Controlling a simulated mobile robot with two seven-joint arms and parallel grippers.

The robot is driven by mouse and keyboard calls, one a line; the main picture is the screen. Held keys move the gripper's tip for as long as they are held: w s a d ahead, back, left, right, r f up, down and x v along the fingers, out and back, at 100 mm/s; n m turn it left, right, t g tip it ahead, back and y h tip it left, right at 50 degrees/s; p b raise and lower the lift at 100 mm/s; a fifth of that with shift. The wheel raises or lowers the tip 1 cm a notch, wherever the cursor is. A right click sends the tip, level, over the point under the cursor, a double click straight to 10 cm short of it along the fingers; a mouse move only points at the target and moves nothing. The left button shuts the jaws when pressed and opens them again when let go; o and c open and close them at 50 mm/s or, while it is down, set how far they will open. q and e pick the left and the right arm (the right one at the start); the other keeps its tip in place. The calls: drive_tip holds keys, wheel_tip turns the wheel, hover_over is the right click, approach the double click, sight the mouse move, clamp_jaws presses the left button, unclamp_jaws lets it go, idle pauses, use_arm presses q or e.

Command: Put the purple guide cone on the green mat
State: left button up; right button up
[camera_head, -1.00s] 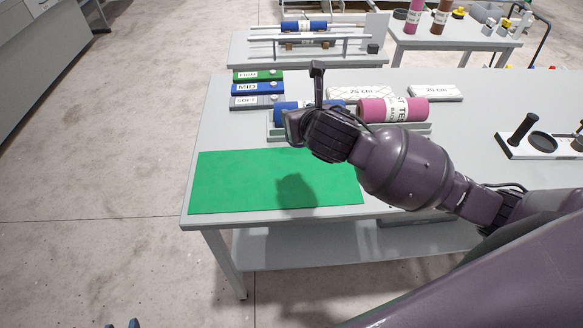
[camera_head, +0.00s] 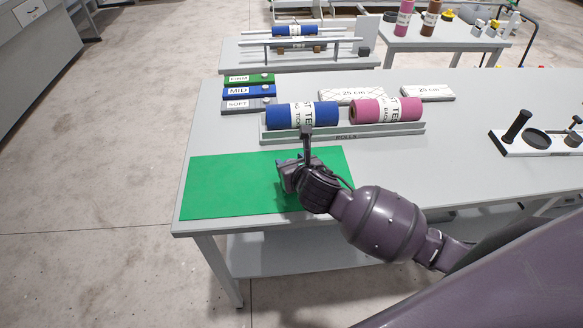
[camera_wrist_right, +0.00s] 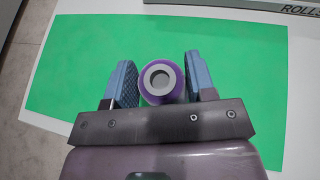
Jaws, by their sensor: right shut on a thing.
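The purple guide cone (camera_wrist_right: 178,92) shows from above in the right wrist view, as a purple ring with a pale top and a dark hole. My right gripper (camera_wrist_right: 162,82) is shut on it, with a blue finger pad at each side. Behind it lies the flat green mat (camera_head: 225,190), which also fills much of the wrist view (camera_wrist_right: 240,60). In the head view my right gripper (camera_head: 288,178) is over the right part of the mat and the cone is hidden. I cannot tell whether the cone touches the mat. My left gripper is not in view.
A grey rack (camera_head: 345,138) with a blue roll (camera_head: 283,117) and a pink roll (camera_head: 385,110) stands just behind the mat. Labelled blocks (camera_head: 248,92) lie at the back left. A white holder (camera_head: 540,143) stands at the right. The mat's left part is clear.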

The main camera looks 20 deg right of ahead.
drive_tip(key=shift+f, duration=0.6)
drive_tip(key=o, duration=0.9)
drive_tip(key=shift+f, duration=0.15)
drive_tip(key=shift+o, duration=0.2)
